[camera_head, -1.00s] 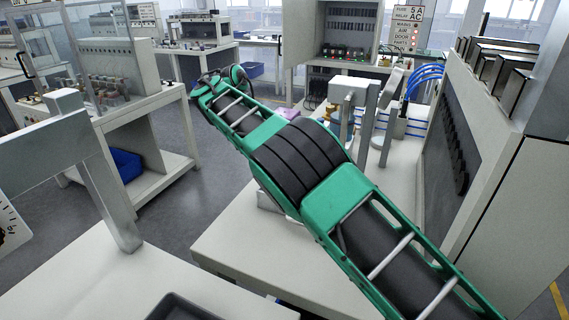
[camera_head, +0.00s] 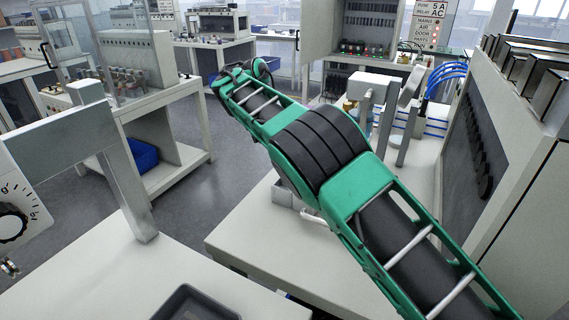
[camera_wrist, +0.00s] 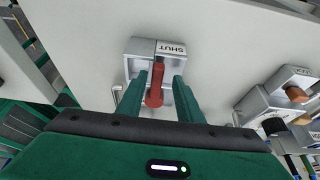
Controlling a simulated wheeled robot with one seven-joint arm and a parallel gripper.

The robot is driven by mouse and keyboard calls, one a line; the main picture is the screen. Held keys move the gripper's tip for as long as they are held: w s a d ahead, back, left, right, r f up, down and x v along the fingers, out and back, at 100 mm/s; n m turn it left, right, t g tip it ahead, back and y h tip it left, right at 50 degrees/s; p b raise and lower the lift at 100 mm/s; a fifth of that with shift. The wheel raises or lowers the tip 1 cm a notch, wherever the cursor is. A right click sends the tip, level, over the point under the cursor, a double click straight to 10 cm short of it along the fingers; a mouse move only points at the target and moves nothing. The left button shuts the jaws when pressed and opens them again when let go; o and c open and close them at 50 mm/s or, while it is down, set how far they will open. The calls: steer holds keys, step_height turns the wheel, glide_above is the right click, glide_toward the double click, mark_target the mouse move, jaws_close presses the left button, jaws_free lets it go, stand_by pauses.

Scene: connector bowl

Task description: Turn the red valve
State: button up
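In the wrist view the red valve (camera_wrist: 157,84) is a red handle on a grey metal block (camera_wrist: 140,47). The word SHUT is marked on the block's upper right. My gripper (camera_wrist: 157,88) is open, with one green finger on each side of the red handle. Gaps show between the handle and both fingers, so it is not gripped. In the head view my green and black arm hides the red handle and my fingertips. Part of a grey block shows under the arm there.
The block sits on a pale worktop (camera_head: 250,238). In the wrist view, grey fittings with copper-coloured parts (camera_wrist: 297,94) stand to the right. In the head view, a large grey cabinet (camera_head: 520,150) stands right of the arm, and a dark tray (camera_head: 190,303) lies at the front.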

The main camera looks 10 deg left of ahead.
steer(key=shift+r, duration=0.1)
steer(key=v, duration=0.7)
steer(key=shift+a+r, duration=0.15)
steer(key=shift+a, duration=0.05)
steer(key=shift+w, duration=0.15)
stand_by(0.4)
